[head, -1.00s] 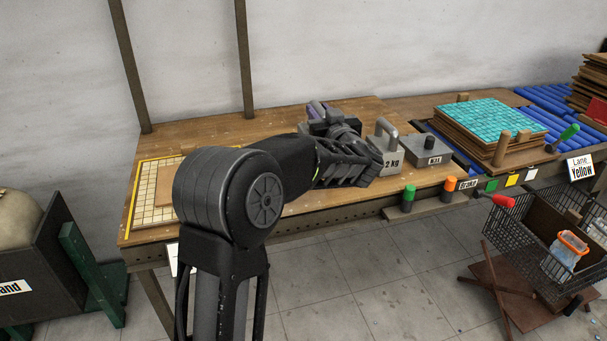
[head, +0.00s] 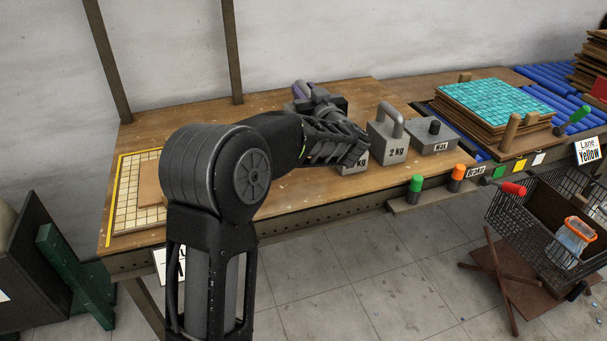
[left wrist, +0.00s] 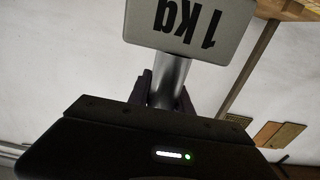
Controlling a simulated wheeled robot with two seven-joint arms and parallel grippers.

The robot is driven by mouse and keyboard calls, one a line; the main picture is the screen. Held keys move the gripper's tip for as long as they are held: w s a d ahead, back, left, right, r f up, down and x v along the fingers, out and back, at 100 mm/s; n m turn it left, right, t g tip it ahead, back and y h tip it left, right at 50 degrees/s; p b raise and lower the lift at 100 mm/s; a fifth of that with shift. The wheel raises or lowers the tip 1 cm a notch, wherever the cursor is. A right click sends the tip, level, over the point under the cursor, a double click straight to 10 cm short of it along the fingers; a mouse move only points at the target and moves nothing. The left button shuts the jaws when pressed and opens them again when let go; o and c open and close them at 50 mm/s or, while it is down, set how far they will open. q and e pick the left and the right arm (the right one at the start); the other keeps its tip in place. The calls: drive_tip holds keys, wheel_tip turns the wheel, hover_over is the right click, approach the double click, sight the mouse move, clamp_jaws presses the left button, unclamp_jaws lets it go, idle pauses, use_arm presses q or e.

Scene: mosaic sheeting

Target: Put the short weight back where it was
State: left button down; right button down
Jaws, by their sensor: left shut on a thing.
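My left gripper (head: 345,146) is shut on the handle of the grey 1 kg weight (head: 361,161). In the head view the gripper hides most of this weight; part of its "kg" label shows. In the left wrist view the weight (left wrist: 188,27) shows its "1 kg" label upside down, and its round metal post runs between the jaws (left wrist: 163,90). I cannot tell whether its base touches the table. The larger 2 kg weight (head: 393,150) with a loop handle stands just right of it. My right gripper is out of view.
A grey block with a black knob (head: 432,140) stands right of the 2 kg weight. A framed tile sheet (head: 127,218) lies at the wooden table's (head: 300,198) left end. Teal mosaic sheets (head: 490,107) are stacked at right. Green (head: 416,184) and orange (head: 457,172) buttons line the front.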

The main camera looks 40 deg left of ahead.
use_arm(q)
drive_tip(key=f+b, duration=0.2)
drive_tip(key=f, duration=0.2)
drive_tip(key=shift+a, duration=0.2)
drive_tip(key=shift+f+b, duration=0.7)
drive_tip(key=shift+f, duration=2.4)
drive_tip(key=shift+f+b, duration=0.3)
drive_tip(key=shift+f, duration=1.55)
drive_tip(key=shift+f, duration=0.15)
